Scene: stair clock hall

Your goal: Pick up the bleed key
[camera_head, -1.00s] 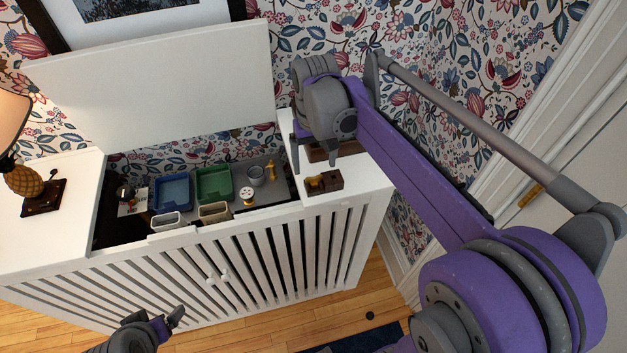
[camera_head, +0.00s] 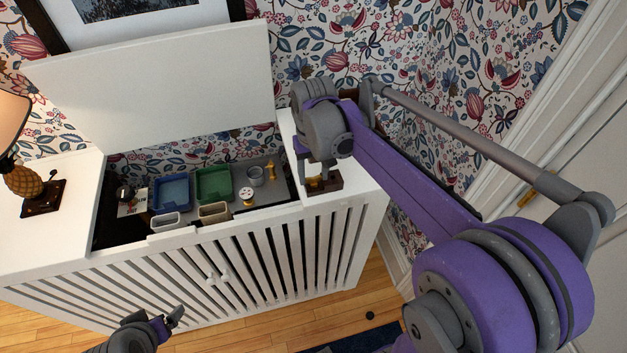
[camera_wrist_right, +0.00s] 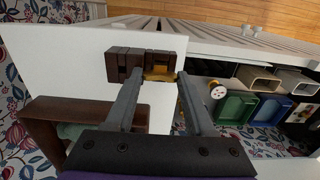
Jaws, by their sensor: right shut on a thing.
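The brass bleed key (camera_head: 315,185) sits at a small dark wooden block (camera_head: 333,183) on the white top, right of the open compartment. My right gripper (camera_head: 319,177) has come down over it from above. In the right wrist view the brass key (camera_wrist_right: 160,75) lies between the fingertips of my right gripper (camera_wrist_right: 159,77), which is shut on it. The wooden block (camera_wrist_right: 124,64) is close beside the left finger there. Part of the key is hidden by the fingers and block. My left gripper (camera_head: 175,316) is low in front of the slatted cabinet, away from the key; its jaw gap is unclear.
The open compartment holds a blue tray (camera_head: 172,193), a green tray (camera_head: 214,184), small bins, a grey cup (camera_head: 255,176) and a brass piece (camera_head: 271,172). The white lid (camera_head: 150,90) stands raised behind. A pineapple lamp (camera_head: 30,185) stands at left. A brown wooden box (camera_wrist_right: 45,115) is near my right gripper.

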